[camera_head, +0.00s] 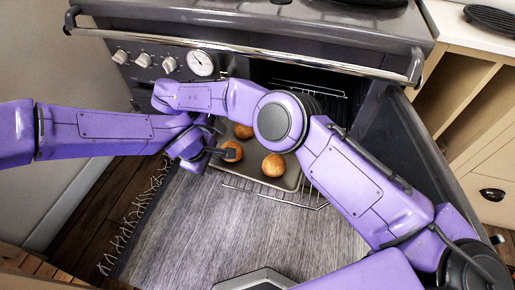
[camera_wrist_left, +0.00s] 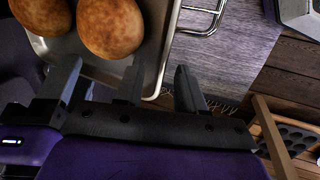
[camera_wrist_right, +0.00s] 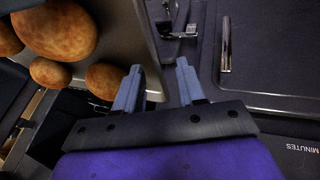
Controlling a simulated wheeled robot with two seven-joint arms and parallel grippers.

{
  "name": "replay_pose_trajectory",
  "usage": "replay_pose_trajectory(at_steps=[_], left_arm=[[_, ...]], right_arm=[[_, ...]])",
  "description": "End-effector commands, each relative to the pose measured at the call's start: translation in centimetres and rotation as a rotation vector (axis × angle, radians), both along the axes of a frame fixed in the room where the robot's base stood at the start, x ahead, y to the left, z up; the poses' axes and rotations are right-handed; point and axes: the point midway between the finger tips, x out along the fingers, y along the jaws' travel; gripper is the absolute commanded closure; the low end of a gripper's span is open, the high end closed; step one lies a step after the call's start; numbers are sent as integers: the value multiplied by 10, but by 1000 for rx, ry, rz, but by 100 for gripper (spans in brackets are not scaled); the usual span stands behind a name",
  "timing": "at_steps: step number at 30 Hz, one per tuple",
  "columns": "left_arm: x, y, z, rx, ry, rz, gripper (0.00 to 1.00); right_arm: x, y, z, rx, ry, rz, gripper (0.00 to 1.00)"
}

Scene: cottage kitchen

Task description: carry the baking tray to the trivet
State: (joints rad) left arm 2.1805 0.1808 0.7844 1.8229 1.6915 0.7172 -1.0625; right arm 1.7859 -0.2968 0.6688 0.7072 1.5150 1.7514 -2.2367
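The baking tray (camera_head: 288,183) carries round brown rolls (camera_head: 273,165) and sits on the pulled-out oven rack. My left gripper (camera_head: 226,153) is at the tray's left side in the head view. A black ribbed oval (camera_head: 490,18) on the right counter looks like the trivet.
The oven door (camera_head: 405,150) stands open at the right. The wire rack (camera_head: 290,200) juts out over a grey rug (camera_head: 240,225). The oven's front rail (camera_head: 290,58) runs above my arms. My right arm crosses over the tray.

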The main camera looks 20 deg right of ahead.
Motion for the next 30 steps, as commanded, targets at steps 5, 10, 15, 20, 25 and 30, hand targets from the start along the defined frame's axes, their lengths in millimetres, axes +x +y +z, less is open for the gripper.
replay_pose_trajectory(at_steps=[5, 10, 15, 20, 25, 30], left_arm=[[0, 0, 0, 0, 0, 0, 100], [0, 0, 0, 0, 0, 1, 100], [0, 0, 2, -2, -1, 1, 100], [1, 0, 14, -2, -3, 2, 100], [1, 0, 39, -2, -3, 2, 100], [1, 0, 55, -3, -4, 2, 100]], right_arm=[[0, 0, 0, 0, 0, 0, 100], [0, 1, 0, 0, 1, 1, 100], [0, 1, 1, 0, 1, 1, 100], [0, 1, 13, 1, 1, 0, 100], [0, 1, 37, 0, 1, -1, 100], [-1, 0, 52, 0, 1, -1, 100]])
